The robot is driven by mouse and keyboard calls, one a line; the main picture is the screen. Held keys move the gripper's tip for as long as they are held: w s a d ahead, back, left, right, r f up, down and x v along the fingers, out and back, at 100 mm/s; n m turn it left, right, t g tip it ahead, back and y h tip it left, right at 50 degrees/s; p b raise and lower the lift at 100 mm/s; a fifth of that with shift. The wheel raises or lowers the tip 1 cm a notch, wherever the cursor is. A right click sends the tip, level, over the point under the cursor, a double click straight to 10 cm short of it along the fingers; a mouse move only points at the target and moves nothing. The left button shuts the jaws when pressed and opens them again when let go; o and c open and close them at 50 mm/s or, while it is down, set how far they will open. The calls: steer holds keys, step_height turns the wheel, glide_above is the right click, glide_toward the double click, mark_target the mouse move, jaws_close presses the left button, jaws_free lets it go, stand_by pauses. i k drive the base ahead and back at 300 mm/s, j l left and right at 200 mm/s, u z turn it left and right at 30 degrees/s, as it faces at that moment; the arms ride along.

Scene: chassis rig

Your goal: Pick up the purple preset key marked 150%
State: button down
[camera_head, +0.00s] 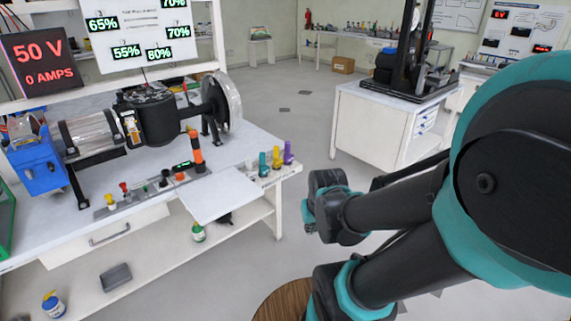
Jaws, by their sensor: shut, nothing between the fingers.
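The purple preset key (288,152) stands upright at the right end of the white workbench, the rightmost of three coloured keys. A yellow key (277,161) and a teal key (263,165) stand just left of it. The 150% marking is too small to read. My gripper (312,216) appears as the black and teal end of my arm, to the right of the bench and lower in the picture than the purple key. It is clear of the keys and holds nothing. Its fingers are small and partly hidden by their own housing.
The workbench (150,225) carries a motor rig (150,120), a row of coloured knobs and an upright orange handle (197,150). A white panel (213,195) juts out left of the keys. A white cabinet (372,130) stands behind at right. Open floor lies between.

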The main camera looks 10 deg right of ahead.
mark_target(288, 158)
steer(key=i+j+z, duration=0.2)
steer(key=i, duration=1.05)
